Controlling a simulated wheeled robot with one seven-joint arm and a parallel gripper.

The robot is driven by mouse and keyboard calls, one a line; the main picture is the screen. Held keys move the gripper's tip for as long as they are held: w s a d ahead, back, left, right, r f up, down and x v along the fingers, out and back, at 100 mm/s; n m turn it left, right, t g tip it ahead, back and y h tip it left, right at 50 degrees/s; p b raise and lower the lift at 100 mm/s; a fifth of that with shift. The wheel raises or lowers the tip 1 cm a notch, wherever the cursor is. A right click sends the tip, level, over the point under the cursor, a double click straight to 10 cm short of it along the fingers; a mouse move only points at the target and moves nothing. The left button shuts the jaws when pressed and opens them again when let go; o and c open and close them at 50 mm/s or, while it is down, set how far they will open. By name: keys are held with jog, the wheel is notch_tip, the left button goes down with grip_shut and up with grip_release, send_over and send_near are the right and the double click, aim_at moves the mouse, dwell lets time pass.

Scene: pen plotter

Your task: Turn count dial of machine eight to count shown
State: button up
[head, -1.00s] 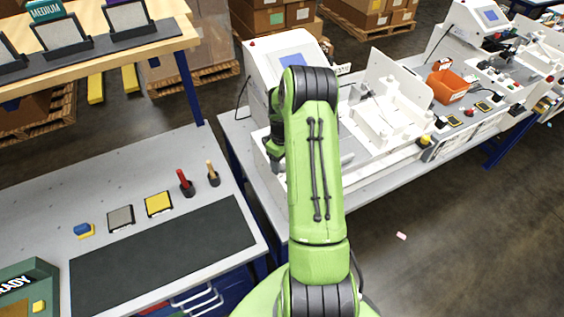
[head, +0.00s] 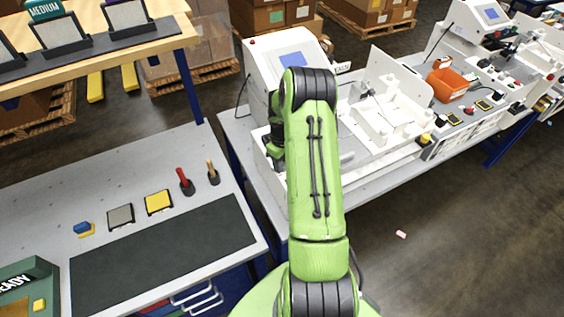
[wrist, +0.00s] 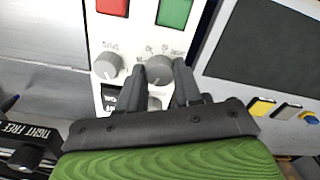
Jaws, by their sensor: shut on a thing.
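In the wrist view my gripper (wrist: 160,72) is shut on a round grey dial (wrist: 159,68), with one dark finger on each side of it. The dial sits on a white panel below a red button (wrist: 112,6) and a green button (wrist: 174,10). A second grey dial (wrist: 107,65) is to its left, apart from the fingers. The small print and the dial's pointer are too blurred to read. In the head view the white machine (head: 262,60) with a blue screen (head: 299,62) stands behind my green arm, which hides much of its front.
At left, a grey bench holds a dark mat (head: 165,258), a red-handled tool (head: 184,181) and small blocks.

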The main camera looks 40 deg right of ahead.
jog(key=m+b, duration=0.2)
jog(key=shift+f+m, duration=0.15)
jog(key=shift+m, duration=0.25)
jog(key=shift+m+b, duration=1.2)
jog(key=shift+m, duration=1.1)
jog(key=o, duration=1)
jog(key=shift+o, duration=0.2)
jog(key=shift+r, duration=0.25)
notch_tip(320, 180, up, 16)
jog(key=shift+f, duration=0.2)
